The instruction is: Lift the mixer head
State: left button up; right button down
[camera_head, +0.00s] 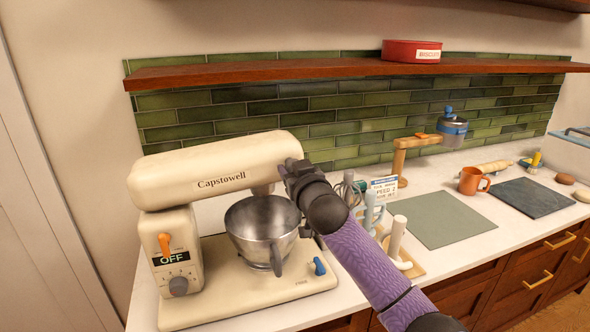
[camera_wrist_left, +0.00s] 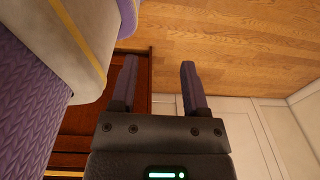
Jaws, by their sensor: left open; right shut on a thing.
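The cream stand mixer (camera_head: 178,235) stands on the counter at the left. Its head (camera_head: 215,172), marked "Capstowell", reaches out over a metal bowl (camera_head: 262,225) and rises slightly towards its right end. My right gripper (camera_head: 290,172) is shut on the nose of the mixer head; its fingers are mostly hidden by my wrist. An orange lever (camera_head: 165,243) sits above an "OFF" label on the mixer's column. A blue knob (camera_head: 319,266) is on the base. My left gripper (camera_wrist_left: 159,68) is open and empty, pointing over the wooden floor.
A wooden shelf (camera_head: 300,71) with a red tin (camera_head: 411,51) runs above the mixer. To the right are a whisk (camera_head: 348,188), a sign card (camera_head: 383,188), a green mat (camera_head: 440,219), an orange mug (camera_head: 473,181) and a dark slate (camera_head: 532,197). Drawers (camera_head: 535,270) are below the counter.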

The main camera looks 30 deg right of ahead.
jog(key=w+a+r+n+p, duration=0.1)
jog(key=a+r+n+p, duration=0.25)
jog(key=r+p, duration=0.4)
jog(key=w+a+r+n+p, duration=0.1)
jog(key=a+r+n+p, duration=0.2)
jog(key=a+r+p, duration=0.35)
jog(key=w+a+r+n+p, duration=0.3)
jog(key=a+r+n, duration=0.4)
jog(key=a, duration=0.5)
jog(key=shift+w+a+r+p, duration=0.3)
jog(key=shift+a+r, duration=0.1)
jog(key=shift+r, duration=0.2)
jog(key=shift+c, duration=0.7)
grip_release()
jog(key=shift+f, duration=0.1)
jog(key=shift+s, duration=0.15)
